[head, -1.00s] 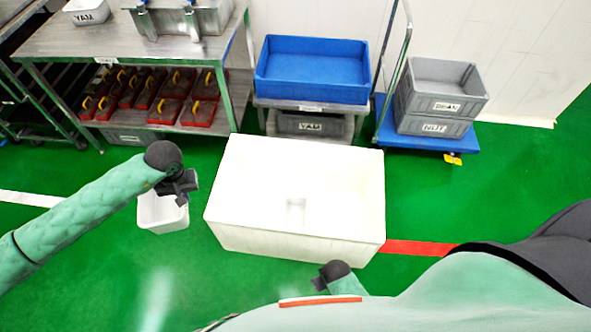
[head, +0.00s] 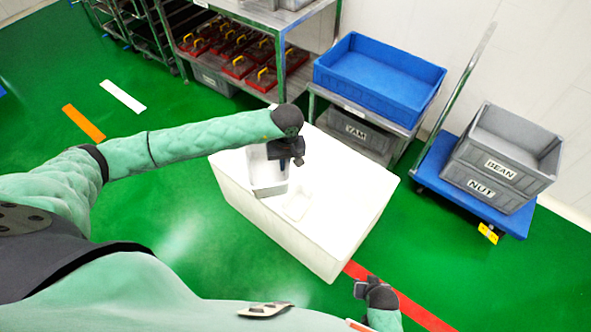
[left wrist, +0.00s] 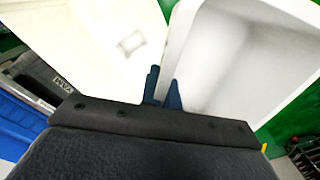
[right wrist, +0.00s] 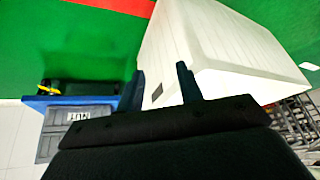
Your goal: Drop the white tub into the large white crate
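The large white crate (head: 345,190) stands on the green floor in the middle of the head view. The white tub (head: 262,172) hangs over the left part of the crate in that view. My left gripper (head: 290,158) is shut on the tub's rim. In the left wrist view its fingers (left wrist: 163,88) pinch the tub's wall; the empty-looking tub (left wrist: 225,55) is right, the crate (left wrist: 85,40) left. My right gripper (head: 362,290) is beside the crate's near right corner. In the right wrist view its fingers (right wrist: 161,85) are apart with nothing between them.
A blue bin (head: 380,75) sits on a metal stand behind the crate, above a grey YAM bin (head: 355,132). Grey BEAN and NUT bins (head: 500,165) stand on a blue trolley (head: 440,180) at right. Shelves with red trays (head: 235,50) are behind.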

